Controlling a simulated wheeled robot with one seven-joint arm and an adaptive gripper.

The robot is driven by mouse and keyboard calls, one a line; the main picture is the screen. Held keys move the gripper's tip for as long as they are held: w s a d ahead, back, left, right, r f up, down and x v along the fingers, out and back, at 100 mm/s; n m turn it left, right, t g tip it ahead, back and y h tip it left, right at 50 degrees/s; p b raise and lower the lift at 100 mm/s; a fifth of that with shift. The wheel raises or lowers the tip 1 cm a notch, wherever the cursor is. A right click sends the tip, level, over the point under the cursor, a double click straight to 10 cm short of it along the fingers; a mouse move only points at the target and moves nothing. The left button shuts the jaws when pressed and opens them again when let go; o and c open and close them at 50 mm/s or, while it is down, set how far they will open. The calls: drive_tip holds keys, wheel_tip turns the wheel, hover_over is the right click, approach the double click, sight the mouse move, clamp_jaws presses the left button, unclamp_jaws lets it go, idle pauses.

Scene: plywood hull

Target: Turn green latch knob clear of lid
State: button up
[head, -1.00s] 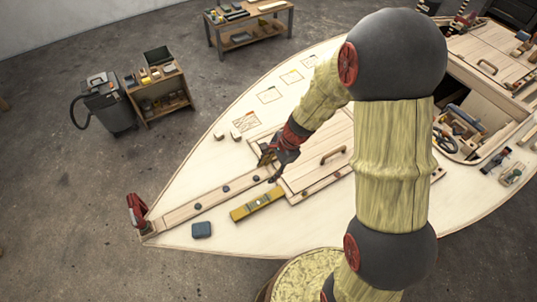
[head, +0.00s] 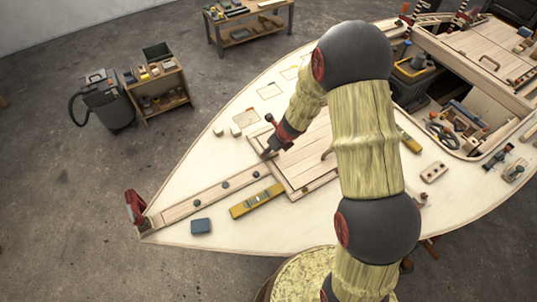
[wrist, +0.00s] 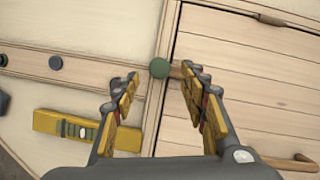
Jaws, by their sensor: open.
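The green latch knob (wrist: 159,68) sits at the lid's left edge in the wrist view. A short wooden latch piece runs right from it onto the lid and is partly hidden by my right finger. The plank lid (wrist: 245,80) lies flat; it also shows in the head view (head: 305,155). My gripper (wrist: 160,82) is open, its yellow-padded fingers on either side of the knob, with nothing visibly gripped. In the head view my gripper (head: 268,152) is over the lid's left edge and hides the knob.
A red clamp (head: 135,206) stands at the bow tip. A wooden handle (wrist: 290,163) rises from the lid. Bare deck lies around the level.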

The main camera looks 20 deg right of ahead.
sight(269, 155)
drive_tip(key=shift+b+x, duration=0.45)
drive_tip(key=shift+x, duration=1.2)
drive_tip(key=shift+r, duration=0.1)
drive_tip(key=shift+c, duration=0.6)
clamp_jaws()
